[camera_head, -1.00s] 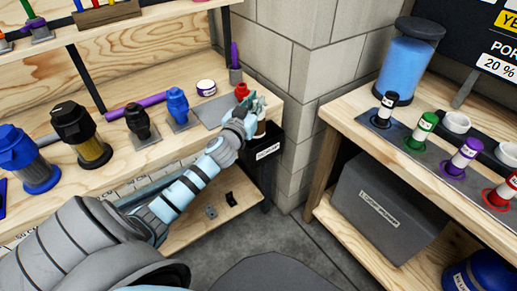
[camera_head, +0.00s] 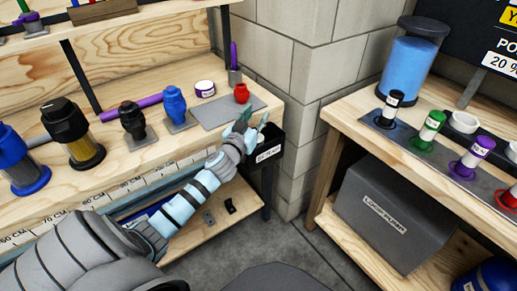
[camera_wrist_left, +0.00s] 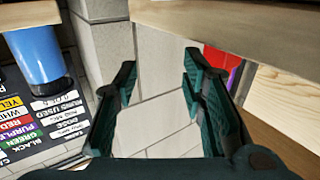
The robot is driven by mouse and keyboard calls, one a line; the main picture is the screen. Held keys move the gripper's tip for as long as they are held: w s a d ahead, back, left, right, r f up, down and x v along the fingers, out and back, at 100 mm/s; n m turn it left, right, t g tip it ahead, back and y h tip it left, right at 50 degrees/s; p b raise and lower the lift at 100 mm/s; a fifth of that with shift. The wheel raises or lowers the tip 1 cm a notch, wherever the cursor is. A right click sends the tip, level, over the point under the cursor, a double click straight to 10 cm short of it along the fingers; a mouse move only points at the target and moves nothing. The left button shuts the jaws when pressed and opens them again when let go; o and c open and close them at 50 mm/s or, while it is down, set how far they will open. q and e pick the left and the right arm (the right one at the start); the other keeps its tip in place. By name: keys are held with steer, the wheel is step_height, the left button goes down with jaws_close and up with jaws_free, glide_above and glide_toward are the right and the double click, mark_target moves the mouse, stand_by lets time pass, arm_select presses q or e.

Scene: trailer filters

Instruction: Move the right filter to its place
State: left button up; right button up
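A blue filter (camera_head: 174,104) and a black filter (camera_head: 132,120) stand upright on small grey plates on the left workbench. Larger black-and-yellow (camera_head: 77,135) and blue (camera_head: 20,163) filter housings stand further left. Which one the task calls the right filter, and its place, I cannot tell. My left gripper (camera_head: 254,121) is beyond the bench's right front corner, above a black box (camera_head: 266,150). In the left wrist view the gripper (camera_wrist_left: 158,66) is open, with nothing between its fingers. My right gripper is not in view.
A small red piece (camera_head: 241,93) stands on a grey plate (camera_head: 215,112) at the bench's right end. A white-and-purple roll (camera_head: 205,89) is behind it. The right table (camera_head: 352,122) holds a blue container (camera_head: 408,66) and several coloured bottles. A block wall (camera_head: 300,60) stands between.

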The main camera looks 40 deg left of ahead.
arm_select(q)
steer(key=shift+s, duration=0.1)
steer(key=v, duration=1.2)
